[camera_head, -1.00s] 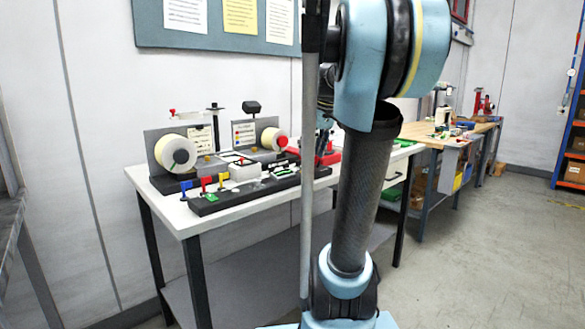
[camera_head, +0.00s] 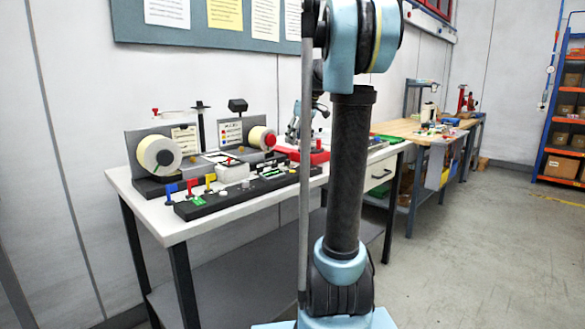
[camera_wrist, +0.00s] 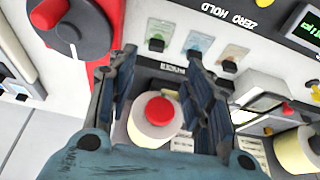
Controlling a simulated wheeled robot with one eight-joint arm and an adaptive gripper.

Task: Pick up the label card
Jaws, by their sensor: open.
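My gripper (camera_wrist: 160,95) is open and empty, its two dark fingers spread on either side of a label roll with a red hub (camera_wrist: 158,112) seen below them. In the wrist view, three small pale cards stand beyond the fingertips, each by a black clip: a greenish card (camera_wrist: 160,29), a bluish card (camera_wrist: 199,43) and an orange-tinted card (camera_wrist: 234,53). I cannot tell which is the label card. Nothing touches the fingers visibly. In the head view, my gripper (camera_head: 297,128) hangs over the bench by a red device (camera_head: 310,155), partly behind my arm.
The white bench (camera_head: 150,215) carries a rewinder with a left roll (camera_head: 159,155), a right roll (camera_head: 262,138) and a black rack (camera_head: 200,205) with coloured pegs. Floor at right is clear.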

